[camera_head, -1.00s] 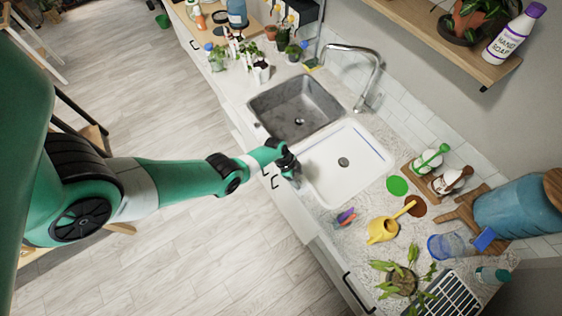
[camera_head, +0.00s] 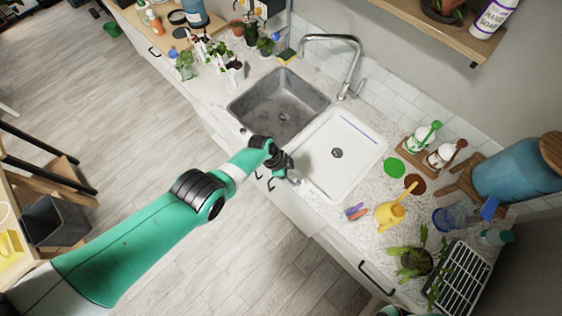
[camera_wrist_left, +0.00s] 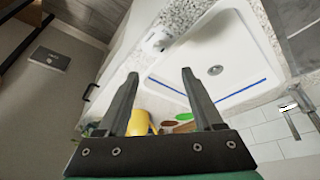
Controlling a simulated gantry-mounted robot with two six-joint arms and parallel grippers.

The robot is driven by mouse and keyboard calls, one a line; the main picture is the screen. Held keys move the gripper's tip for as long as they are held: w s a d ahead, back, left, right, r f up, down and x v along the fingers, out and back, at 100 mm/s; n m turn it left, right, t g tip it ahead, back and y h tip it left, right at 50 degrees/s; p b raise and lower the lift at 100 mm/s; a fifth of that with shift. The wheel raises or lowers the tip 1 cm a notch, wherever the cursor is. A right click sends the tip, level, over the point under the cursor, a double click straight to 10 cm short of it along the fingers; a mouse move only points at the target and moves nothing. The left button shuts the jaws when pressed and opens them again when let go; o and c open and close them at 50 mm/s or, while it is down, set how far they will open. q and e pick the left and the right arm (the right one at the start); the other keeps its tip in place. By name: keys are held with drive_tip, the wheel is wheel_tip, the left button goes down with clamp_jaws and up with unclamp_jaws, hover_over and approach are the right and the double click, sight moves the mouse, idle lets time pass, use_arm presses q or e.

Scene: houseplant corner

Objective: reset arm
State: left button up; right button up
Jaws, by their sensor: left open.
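My left arm comes in from the lower left in the head view, and its gripper (camera_head: 290,177) hangs over the counter's front edge beside the white basin (camera_head: 365,138). In the left wrist view the two dark fingers of the left gripper (camera_wrist_left: 158,92) stand apart with nothing between them. The white basin with its round drain also shows there (camera_wrist_left: 240,40), beyond the fingers. My right gripper does not show clearly in any view.
A grey sink (camera_head: 280,100) with a tall faucet (camera_head: 345,60) lies left of the basin. A yellow watering can (camera_head: 389,215), a potted plant (camera_head: 415,262), a black rack (camera_head: 465,275) and a blue water tank (camera_head: 518,170) stand to the right. The floor (camera_head: 215,265) below is clear.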

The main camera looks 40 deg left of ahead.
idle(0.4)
use_arm(q)
drive_tip(key=w+d+r+m+t, duration=0.1)
drive_tip(key=w+r+t, duration=0.3)
drive_tip(key=w+r, duration=0.55)
drive_tip(key=w+d+r+t, duration=0.1)
drive_tip(key=w+r+t, duration=0.2)
drive_tip(key=w+r, duration=0.65)
wheel_tip(320, 180, up, 25)
drive_tip(key=s+t, duration=0.2)
drive_tip(key=t, duration=0.4)
drive_tip(key=s+r+n+t, duration=0.25)
drive_tip(key=s+r, duration=0.25)
drive_tip(key=r, duration=0.5)
drive_tip(key=s+r+n+t, duration=0.1)
drive_tip(key=s+r+t, duration=0.3)
drive_tip(key=r, duration=0.6)
drive_tip(key=s+a+r+n+t, duration=0.1)
drive_tip(key=s+r+n, duration=0.3)
drive_tip(key=s, duration=0.4)
drive_tip(key=s+a+r+n+t+y, duration=0.1)
drive_tip(key=s+a+r+n+t, duration=0.1)
drive_tip(key=s+r, duration=0.5)
drive_tip(key=shift+s+a+r+n+t+y, duration=0.2)
drive_tip(key=shift+s+n+t+y, duration=0.1)
drive_tip(key=shift+s+n+t, duration=0.7)
